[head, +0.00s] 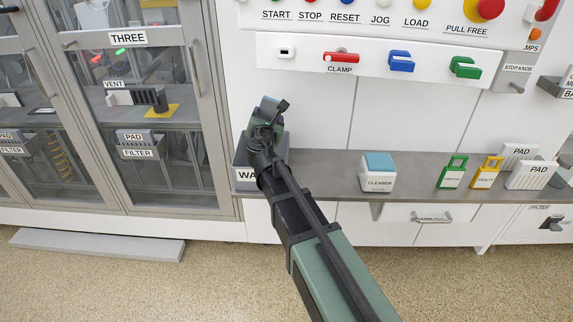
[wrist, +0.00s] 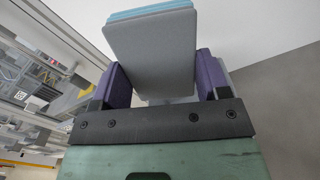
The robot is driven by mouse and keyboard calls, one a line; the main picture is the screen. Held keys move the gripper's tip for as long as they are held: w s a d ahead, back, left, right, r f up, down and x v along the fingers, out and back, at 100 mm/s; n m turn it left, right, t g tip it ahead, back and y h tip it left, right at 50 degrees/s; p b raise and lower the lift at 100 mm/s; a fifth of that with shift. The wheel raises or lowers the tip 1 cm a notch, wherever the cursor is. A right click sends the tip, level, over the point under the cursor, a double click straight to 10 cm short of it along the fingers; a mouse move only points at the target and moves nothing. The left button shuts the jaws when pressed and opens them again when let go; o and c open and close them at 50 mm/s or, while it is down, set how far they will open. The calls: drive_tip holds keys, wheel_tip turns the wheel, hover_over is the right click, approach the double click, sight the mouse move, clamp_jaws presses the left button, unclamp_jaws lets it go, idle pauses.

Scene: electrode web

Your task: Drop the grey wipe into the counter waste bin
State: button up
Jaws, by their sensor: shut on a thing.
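My gripper (head: 266,110) is at the counter's left end, above the waste bin in the head view. In the wrist view its purple fingers (wrist: 164,77) are shut on a flat grey piece, which I take to be the grey wipe (wrist: 152,45). A light blue strip shows along the wipe's top edge. The waste bin (head: 243,178) is a grey box with a white label, of which only "WA" shows. My arm and gripper hide much of the bin, including most of its opening. I cannot tell the wipe's exact height above it.
A white cleaner box (head: 378,181) with a blue top stands right of the bin. Green (head: 452,178) and yellow (head: 486,178) tags and white pads (head: 531,176) stand farther right. The counter (head: 330,184) is clear between bin and cleaner. A glass-door cabinet (head: 128,83) is at left.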

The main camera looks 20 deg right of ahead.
wheel_tip(320, 180, down, 6)
drive_tip(key=b, duration=0.6)
drive_tip(key=shift+a, duration=0.35)
drive_tip(key=shift+w, duration=0.1)
drive_tip(key=o, duration=0.9)
drive_tip(key=v, duration=1)
drive_tip(key=shift+s, duration=0.4)
